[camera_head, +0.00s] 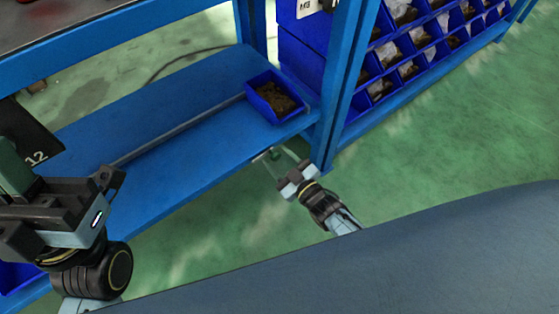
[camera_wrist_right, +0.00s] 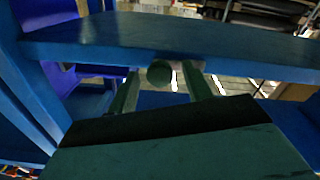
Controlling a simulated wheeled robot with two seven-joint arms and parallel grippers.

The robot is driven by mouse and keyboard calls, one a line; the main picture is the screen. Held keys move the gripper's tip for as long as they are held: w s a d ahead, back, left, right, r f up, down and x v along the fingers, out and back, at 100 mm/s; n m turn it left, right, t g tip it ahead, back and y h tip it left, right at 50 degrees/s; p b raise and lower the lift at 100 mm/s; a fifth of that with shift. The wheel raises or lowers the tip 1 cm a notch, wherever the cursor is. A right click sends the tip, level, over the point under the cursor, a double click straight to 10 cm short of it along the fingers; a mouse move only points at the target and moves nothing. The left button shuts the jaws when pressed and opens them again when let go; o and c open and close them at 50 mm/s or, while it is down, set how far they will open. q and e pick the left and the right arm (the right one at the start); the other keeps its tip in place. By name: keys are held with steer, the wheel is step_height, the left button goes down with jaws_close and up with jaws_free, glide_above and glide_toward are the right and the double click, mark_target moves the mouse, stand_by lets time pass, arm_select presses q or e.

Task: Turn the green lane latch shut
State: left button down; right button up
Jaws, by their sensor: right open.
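The green latch (camera_head: 274,154) is a small knob on the front edge of the blue lower shelf, near its right end. In the right wrist view, its round green end (camera_wrist_right: 159,73) shows just below the shelf edge, between my two fingers. My right gripper (camera_head: 279,160) is open, with a finger on each side of the knob (camera_wrist_right: 161,88). I cannot tell whether either finger touches it. My left gripper (camera_head: 18,165) is at the left, far from the latch, beside a dark plate marked 12 (camera_head: 32,142). Whether it holds the plate is unclear.
A blue bin with brown contents (camera_head: 273,98) sits on the lower shelf (camera_head: 190,100) above the latch. A blue upright post (camera_head: 340,90) stands right of the latch. A rack of small blue bins (camera_head: 415,50) is beyond it. The green floor (camera_head: 460,125) at right is clear.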

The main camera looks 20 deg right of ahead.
steer(key=c, duration=1)
